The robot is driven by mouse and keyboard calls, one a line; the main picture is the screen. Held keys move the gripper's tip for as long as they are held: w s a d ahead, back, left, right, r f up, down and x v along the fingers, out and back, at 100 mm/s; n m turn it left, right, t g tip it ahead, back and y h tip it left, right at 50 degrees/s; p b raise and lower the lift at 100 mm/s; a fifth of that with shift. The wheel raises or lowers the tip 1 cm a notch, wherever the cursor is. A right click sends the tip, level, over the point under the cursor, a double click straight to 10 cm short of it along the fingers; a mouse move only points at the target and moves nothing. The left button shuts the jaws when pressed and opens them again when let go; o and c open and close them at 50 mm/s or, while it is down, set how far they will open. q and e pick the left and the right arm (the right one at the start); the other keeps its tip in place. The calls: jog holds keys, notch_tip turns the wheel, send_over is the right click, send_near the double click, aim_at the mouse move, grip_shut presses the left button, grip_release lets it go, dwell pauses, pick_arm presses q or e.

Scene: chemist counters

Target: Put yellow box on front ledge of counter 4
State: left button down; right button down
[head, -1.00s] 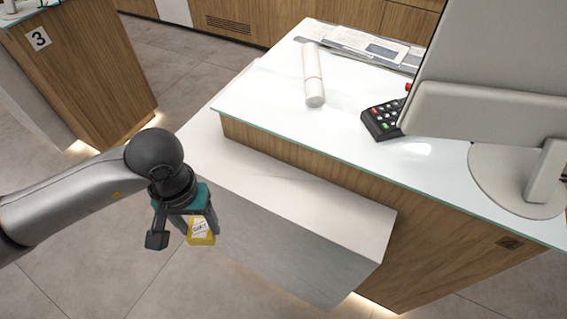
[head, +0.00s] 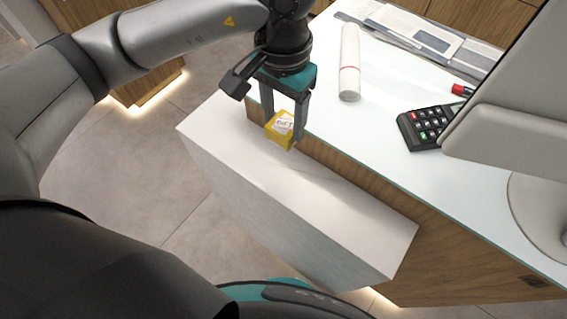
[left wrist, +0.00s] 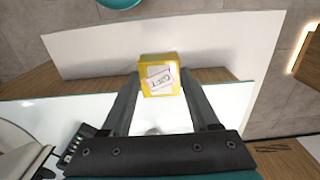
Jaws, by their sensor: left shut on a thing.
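The yellow box (head: 281,130), with a white label, is between the fingers of my left gripper (head: 284,120), which is shut on it. In the head view the box shows over the white front ledge (head: 300,185) of the counter, near its far left part. In the left wrist view the yellow box (left wrist: 159,76) sits between the fingertips, with the white ledge (left wrist: 225,45) behind it. I cannot tell whether the box touches the ledge. No number shows on this counter. My right gripper is not in view.
The glass counter top (head: 400,175) rises behind the ledge. It holds a white cylinder (head: 349,65), a black card terminal (head: 424,126), a red-capped item (head: 462,90) and a grey monitor (head: 520,110). The ledge's near right part is clear.

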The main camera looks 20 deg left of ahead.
pick_arm(q)
notch_tip(320, 180, down, 15)
jog(key=shift+r+b, duration=0.1)
jog(key=shift+b, duration=0.4)
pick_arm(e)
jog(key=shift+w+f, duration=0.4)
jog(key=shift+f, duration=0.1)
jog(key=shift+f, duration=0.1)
pick_arm(q)
jog(key=shift+f, duration=0.2)
jog(key=shift+c, duration=0.7)
grip_release()
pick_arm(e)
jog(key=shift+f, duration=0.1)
pick_arm(q)
jog(key=shift+r, duration=0.1)
jog(key=shift+r, duration=0.2)
notch_tip(320, 180, up, 12)
jog(key=shift+f+p, duration=0.1)
jog(key=shift+p, duration=0.25)
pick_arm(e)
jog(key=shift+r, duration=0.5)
